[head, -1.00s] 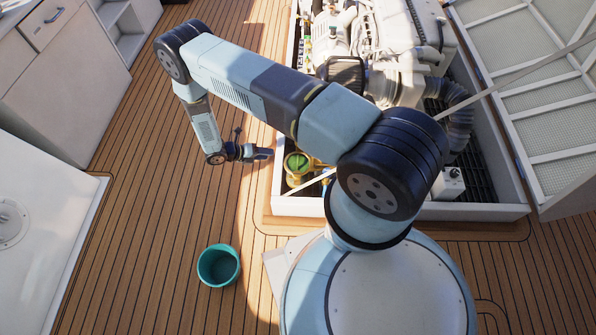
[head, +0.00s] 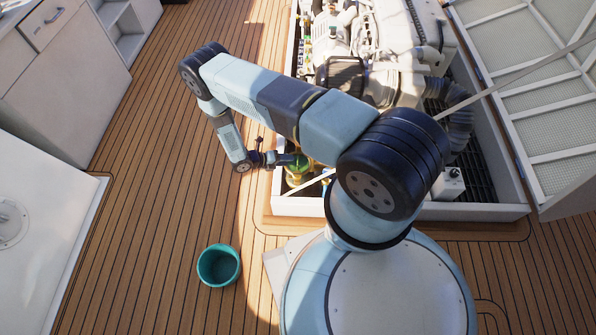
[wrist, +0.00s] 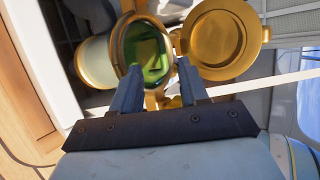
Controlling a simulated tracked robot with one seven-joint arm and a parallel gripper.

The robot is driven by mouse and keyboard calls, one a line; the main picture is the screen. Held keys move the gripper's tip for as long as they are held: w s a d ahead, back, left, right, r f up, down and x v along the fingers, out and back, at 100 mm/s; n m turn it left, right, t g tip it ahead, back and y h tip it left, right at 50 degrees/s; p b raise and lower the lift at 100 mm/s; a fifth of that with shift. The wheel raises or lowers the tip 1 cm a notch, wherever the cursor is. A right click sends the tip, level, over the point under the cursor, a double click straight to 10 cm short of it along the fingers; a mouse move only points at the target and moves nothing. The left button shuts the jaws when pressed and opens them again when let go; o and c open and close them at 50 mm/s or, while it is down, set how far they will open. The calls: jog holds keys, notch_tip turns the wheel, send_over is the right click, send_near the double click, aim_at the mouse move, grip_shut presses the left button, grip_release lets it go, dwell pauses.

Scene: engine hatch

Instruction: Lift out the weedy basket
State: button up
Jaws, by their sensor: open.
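The weedy basket (wrist: 148,50) shows in the wrist view as a green mass inside the round brass mouth of the strainer (wrist: 97,65). The strainer's brass lid (wrist: 222,40) is swung open to the right. My gripper (wrist: 158,68) is open, its two fingertips at the near edge of the mouth with nothing between them. I cannot tell whether they touch the basket or rim. In the head view my gripper (head: 285,160) is over the strainer (head: 293,181) at the hatch's left corner, partly covering it.
A teal bucket (head: 219,265) stands on the wooden deck, with clear deck around it. The white hatch frame (head: 298,207) surrounds the engine (head: 365,50). A thin pale strut (head: 515,75) crosses at the right, beside the raised hatch cover (head: 550,90).

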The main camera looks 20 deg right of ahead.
jog(key=shift+w+x, duration=0.2)
jog(key=shift+x, duration=1.1)
jog(key=shift+w+x, duration=0.15)
jog(key=shift+x, duration=1.1)
jog(key=shift+r, duration=0.15)
grip_shut()
